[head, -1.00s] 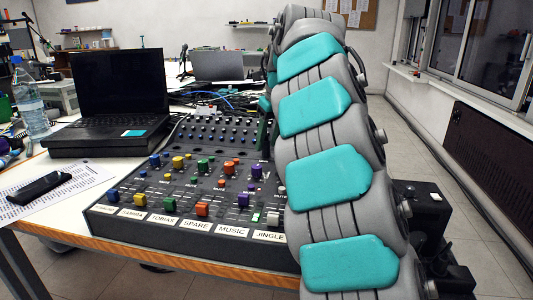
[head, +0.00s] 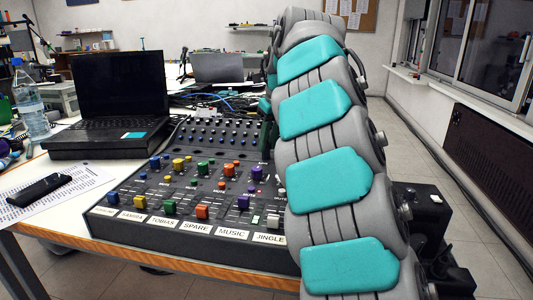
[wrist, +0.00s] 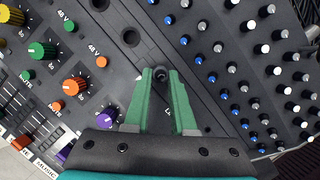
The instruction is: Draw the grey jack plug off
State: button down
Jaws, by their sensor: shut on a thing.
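In the wrist view, my gripper (wrist: 161,77) has two green fingers pointing at the dark panel of the mixing desk (wrist: 110,20). The fingers are shut on a small dark-grey round piece, the jack plug (wrist: 160,74), seen end-on between the fingertips. Its lower part is hidden, so I cannot tell how far it sits in the panel. In the head view, the mixing desk (head: 195,246) stands on the table, and my grey and teal arm hides its right side, the plug and most of my gripper.
Coloured knobs, including an orange one (wrist: 75,87), lie left of my fingers, with rows of blue and white knobs to the right.

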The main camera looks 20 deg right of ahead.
jog(key=shift+r, duration=0.3)
notch_tip(320, 180, up, 2)
jog(key=p, duration=0.2)
jog(key=shift+r+p, duration=0.25)
jog(key=shift+p, duration=0.15)
jog(key=shift+w+r, duration=0.1)
jog(key=shift+r, duration=1.8)
